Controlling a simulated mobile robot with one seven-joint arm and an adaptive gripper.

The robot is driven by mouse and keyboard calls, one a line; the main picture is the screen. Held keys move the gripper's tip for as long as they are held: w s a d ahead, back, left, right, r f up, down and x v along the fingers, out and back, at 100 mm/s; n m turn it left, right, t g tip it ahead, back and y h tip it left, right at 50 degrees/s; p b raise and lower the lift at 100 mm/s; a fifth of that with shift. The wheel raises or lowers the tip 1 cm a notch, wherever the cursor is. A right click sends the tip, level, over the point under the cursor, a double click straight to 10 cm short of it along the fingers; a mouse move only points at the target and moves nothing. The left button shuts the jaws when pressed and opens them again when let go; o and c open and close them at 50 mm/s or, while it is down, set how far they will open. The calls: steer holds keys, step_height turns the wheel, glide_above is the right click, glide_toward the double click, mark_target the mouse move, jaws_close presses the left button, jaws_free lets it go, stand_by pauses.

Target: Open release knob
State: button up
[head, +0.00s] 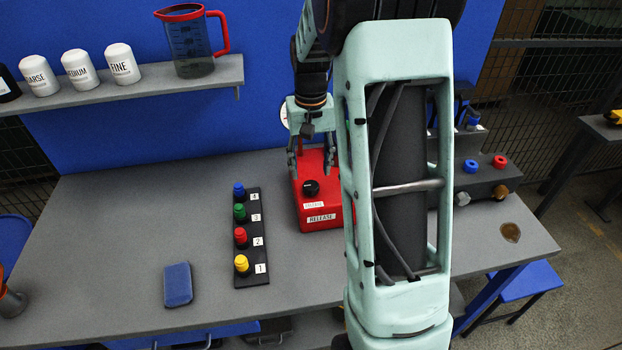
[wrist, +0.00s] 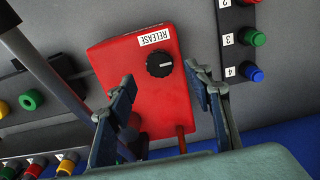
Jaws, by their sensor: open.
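The black release knob (head: 311,188) sits on top of a red box (head: 318,212) labelled RELEASE, on the grey table. In the wrist view the knob (wrist: 159,64) is round with a white pointer mark, near the RELEASE label (wrist: 154,38) on the red box (wrist: 110,60). My gripper (head: 312,172) is over the back part of the red box in the head view. In the wrist view my gripper (wrist: 166,84) is open, with one finger to each side of the knob and nothing between them touching it.
A black strip with several coloured numbered knobs (head: 251,240) stands left of the red box. A blue pad (head: 178,285) lies on the table (head: 110,240). A grey fixture (head: 485,182) with red and blue rings is at right. A shelf (head: 150,85) holds a jug (head: 190,45).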

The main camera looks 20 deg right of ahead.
mark_target(311, 185)
step_height(311, 185, down, 5)
steer(key=shift+f, duration=0.2)
steer(key=c, duration=1.2)
